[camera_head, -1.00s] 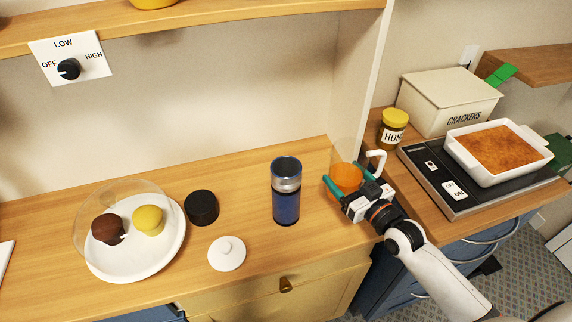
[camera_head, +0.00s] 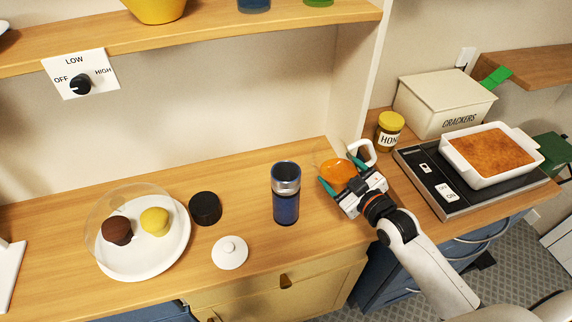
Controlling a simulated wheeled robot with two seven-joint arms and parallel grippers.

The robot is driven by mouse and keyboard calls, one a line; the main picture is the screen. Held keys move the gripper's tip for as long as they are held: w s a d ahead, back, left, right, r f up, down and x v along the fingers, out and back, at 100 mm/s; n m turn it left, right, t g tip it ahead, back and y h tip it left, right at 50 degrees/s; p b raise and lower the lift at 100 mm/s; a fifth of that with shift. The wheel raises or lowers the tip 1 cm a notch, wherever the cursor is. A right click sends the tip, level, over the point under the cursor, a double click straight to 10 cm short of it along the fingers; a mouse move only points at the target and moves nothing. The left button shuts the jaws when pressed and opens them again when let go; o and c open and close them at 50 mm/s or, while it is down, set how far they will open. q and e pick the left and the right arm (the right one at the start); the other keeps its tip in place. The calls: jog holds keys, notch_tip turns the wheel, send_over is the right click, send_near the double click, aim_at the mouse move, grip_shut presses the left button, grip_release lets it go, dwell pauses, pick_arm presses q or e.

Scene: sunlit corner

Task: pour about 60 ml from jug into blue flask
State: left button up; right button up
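The blue flask (camera_head: 286,207), with a silver band at its neck, stands upright and open on the wooden counter. My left gripper is not in view.
A black lid (camera_head: 205,208) and a white knobbed lid (camera_head: 230,252) lie left of the flask. A plate (camera_head: 150,262) holds two muffins under a clear dome. A honey jar (camera_head: 389,131), cracker box (camera_head: 440,103) and baking dish (camera_head: 531,147) on a hotplate stand right. A shelf (camera_head: 225,33) overhangs.

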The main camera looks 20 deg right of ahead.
aim_at(347, 159)
jog(key=shift+a+r+n+h+p, duration=0.15)
jog(key=shift+a+r+n+p, duration=0.15)
jog(key=shift+r+n+p, duration=0.25)
jog(key=shift+a+r+n+h+p, duration=0.15)
jog(key=shift+a+r+n+p, duration=0.1)
jog(key=shift+r+n, duration=0.35)
jog(key=shift+d+r+n+g+h+p, duration=0.1)
jog(key=shift+r+n+g+h+p, duration=0.35)
jog(key=shift+r+n, duration=0.45)
jog(key=shift+r, duration=0.25)
jog(key=shift+r+n+h+p, duration=0.5)
jog(key=shift+r+n+h, duration=0.05)
jog(key=shift+r+n, duration=0.6)
dwell(2.0)
notch_tip(347, 159, down, 4)
jog(key=m+y+b, duration=0.1)
jog(key=m, duration=0.1)
jog(key=shift+r+m+b, duration=0.1)
jog(key=shift+m+b, duration=0.2)
jog(key=shift+b, duration=0.05)
jog(key=shift+m+y, duration=0.4)
jog(key=shift+f+m+t+b, duration=0.35)
jog(key=shift+f+m, duration=0.25)
jog(key=shift+f, duration=0.05)
dwell(0.6)
